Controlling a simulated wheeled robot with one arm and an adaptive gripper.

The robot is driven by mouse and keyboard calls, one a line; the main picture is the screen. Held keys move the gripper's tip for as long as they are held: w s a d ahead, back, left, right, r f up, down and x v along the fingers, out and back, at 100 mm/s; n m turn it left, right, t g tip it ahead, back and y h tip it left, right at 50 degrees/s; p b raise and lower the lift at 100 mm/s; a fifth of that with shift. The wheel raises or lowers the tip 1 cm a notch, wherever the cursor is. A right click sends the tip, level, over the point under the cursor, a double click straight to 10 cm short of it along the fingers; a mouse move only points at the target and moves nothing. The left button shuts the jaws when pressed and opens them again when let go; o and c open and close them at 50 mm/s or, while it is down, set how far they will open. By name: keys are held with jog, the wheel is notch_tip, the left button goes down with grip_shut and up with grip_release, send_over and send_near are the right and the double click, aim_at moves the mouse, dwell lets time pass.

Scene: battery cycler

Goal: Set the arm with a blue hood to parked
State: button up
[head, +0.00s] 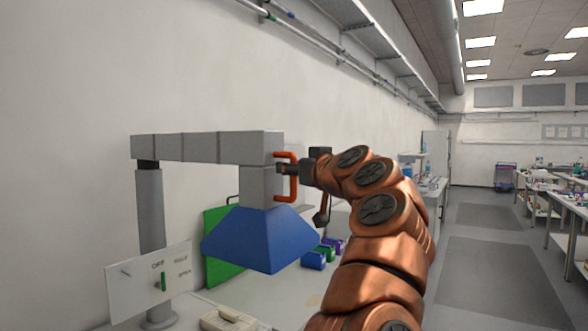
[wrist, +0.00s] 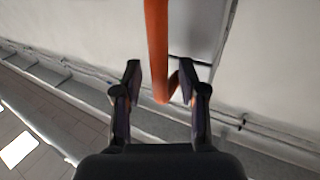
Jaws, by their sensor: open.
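The grey arm (head: 205,148) stands on a round grey post and reaches right, with a blue hood (head: 262,238) hanging under its end. An orange handle (head: 293,177) is on the right side of the arm's end block. My gripper (head: 284,170) is at this handle, coming from the right. In the wrist view the orange handle (wrist: 157,50) runs between the two spread fingers of my gripper (wrist: 160,82). The fingers are open, with gaps on both sides of the handle. Part of the handle is hidden by the gripper in the head view.
A white panel (head: 150,283) with a green lever stands before the post. A green board (head: 222,240), small blue and purple boxes (head: 314,260) and a pale device (head: 228,320) are on the bench. The wall is close behind. The aisle at right is clear.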

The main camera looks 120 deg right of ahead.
jog(key=shift+a, duration=0.1)
jog(key=a, duration=0.7)
jog(key=shift+w+a, duration=0.15)
jog(key=shift+a, duration=0.05)
dwell(0.3)
dwell(0.6)
